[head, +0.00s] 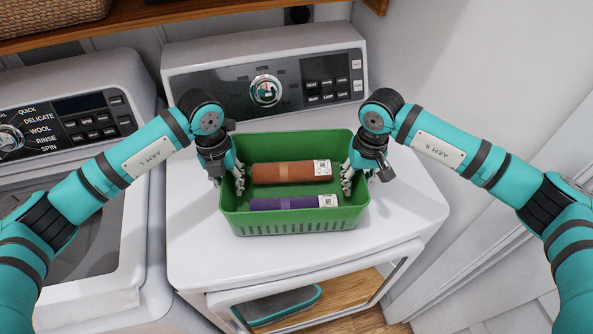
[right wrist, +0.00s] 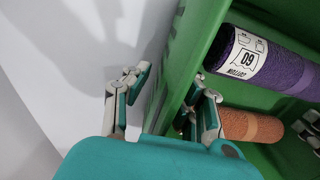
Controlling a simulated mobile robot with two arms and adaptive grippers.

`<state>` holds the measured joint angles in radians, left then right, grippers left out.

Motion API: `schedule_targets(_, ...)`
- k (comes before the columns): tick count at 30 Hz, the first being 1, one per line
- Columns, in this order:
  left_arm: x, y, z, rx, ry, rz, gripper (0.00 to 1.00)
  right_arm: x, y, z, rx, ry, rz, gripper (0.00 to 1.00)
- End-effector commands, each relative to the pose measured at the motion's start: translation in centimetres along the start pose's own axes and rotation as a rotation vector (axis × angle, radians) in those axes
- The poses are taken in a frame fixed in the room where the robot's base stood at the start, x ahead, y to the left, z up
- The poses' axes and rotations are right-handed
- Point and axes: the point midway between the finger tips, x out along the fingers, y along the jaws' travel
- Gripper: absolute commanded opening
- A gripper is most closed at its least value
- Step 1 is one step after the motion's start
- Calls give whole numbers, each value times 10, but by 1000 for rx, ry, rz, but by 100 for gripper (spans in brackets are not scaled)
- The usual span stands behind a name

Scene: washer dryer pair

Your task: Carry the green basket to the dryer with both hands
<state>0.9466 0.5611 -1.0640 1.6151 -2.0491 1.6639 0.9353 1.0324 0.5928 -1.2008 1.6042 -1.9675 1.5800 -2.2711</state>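The green basket (head: 290,226) sits upright on top of the dryer (head: 400,205), which is the right-hand machine. It holds an orange-brown roll (head: 280,173) and a purple roll (head: 284,203), both with white labels. My left gripper (head: 228,182) is at the basket's left wall, with fingers on either side of the rim. My right gripper (head: 350,178) is at the right wall. In the right wrist view my right gripper (right wrist: 172,88) has one finger outside the wall and one inside, spread apart. The basket wall (right wrist: 185,65) also shows there.
The washer (head: 125,215) stands close on the left. The dryer's control panel (head: 225,88) rises behind the basket. A wooden shelf (head: 150,15) hangs above, and a white wall (head: 480,75) is on the right. The dryer top's front and right are bare.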

Motion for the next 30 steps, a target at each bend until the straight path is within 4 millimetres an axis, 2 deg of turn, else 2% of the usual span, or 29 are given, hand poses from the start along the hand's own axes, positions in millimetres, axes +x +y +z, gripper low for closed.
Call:
schedule_targets(8,-1,-1,0,2,0,-2,29,0,-1,0,-2,0,-2,29)
schedule_targets(11,-7,-1,0,2,-2,-3,29,0,-1,0,-2,0,-3,29)
schedule_targets(14,-20,-1,1,1,-3,-3,29,0,-1,0,-2,0,-3,29)
schedule_targets(24,-92,-1,1,2,-5,-3,29,0,-2,0,-2,0,-3,29)
schedule_targets(30,-115,-1,0,1,-1,-1,29,0,-2,0,-2,0,-3,29)
